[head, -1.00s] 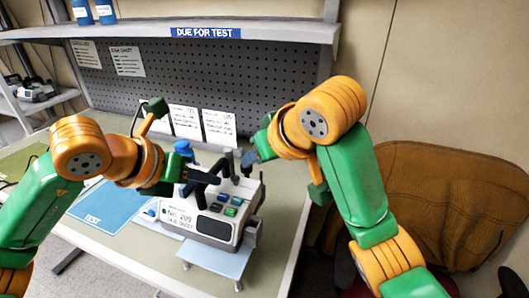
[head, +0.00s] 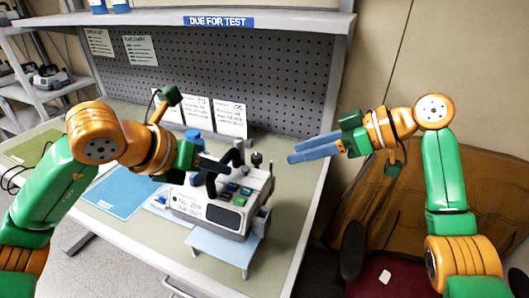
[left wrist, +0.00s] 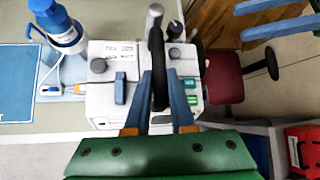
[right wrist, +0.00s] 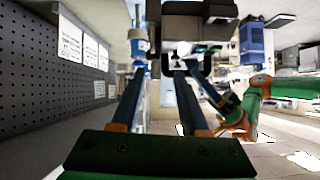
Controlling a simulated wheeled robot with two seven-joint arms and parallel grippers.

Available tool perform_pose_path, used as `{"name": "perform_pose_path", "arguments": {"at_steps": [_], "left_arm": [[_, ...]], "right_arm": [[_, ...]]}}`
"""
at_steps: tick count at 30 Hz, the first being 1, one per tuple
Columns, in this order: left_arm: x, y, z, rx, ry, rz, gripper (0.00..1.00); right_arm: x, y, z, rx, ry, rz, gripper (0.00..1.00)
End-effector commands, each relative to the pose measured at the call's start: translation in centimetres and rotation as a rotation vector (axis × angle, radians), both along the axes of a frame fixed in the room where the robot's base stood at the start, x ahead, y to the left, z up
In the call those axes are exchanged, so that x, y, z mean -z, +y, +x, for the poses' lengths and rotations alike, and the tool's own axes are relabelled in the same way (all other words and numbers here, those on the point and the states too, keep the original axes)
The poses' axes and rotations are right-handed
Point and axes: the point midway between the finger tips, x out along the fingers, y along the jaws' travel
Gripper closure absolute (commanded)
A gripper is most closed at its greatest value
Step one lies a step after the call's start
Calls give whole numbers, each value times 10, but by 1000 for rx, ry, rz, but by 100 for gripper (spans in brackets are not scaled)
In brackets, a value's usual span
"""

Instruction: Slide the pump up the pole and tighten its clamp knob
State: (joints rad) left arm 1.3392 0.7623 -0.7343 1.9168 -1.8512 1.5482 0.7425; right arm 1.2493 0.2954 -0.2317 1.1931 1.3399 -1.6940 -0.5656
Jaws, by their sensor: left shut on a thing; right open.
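The pump (head: 213,207) is a white box with a dark front screen and coloured buttons. It sits at the bench's front edge, above a pale blue plate. My left gripper (head: 208,166) is shut on its black handle (head: 236,158), seen between the fingers in the left wrist view (left wrist: 160,85). A dark round knob (head: 257,159) stands at the pump's back right; I cannot tell whether it is the clamp knob. My right gripper (head: 313,150) is open and empty, right of the pump and apart from it. I cannot make out a pole clearly.
A blue-capped bottle (left wrist: 62,30) stands beside the pump. A blue test mat (head: 118,194) lies to the left. Pegboard (head: 260,85) with paper cards backs the bench under a shelf (head: 200,27).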

Motion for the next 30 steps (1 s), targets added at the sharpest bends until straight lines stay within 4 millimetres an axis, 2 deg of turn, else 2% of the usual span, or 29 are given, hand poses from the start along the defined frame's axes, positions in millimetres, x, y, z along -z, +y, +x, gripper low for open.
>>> {"name": "perform_pose_path", "arguments": {"at_steps": [3,5,8,15,19,24,30], "left_arm": [[-3,-1,1,1,-7,-4,100],[-3,-1,1,1,-7,-4,100],[-3,-1,1,1,-7,-4,100],[-2,-1,1,1,-7,-4,100],[-2,-1,1,1,-7,-4,100],[-2,-1,1,1,-7,-4,100],[-2,-1,1,1,-7,-4,100]], "right_arm": [[2,-17,9,-44,-83,102,56],[3,-18,12,-52,-113,126,56],[8,-6,17,-60,-126,136,56],[32,51,34,-63,-124,133,56],[42,73,41,-60,-125,131,56],[47,84,44,-59,-126,129,56],[47,85,45,-59,-128,128,56]]}}
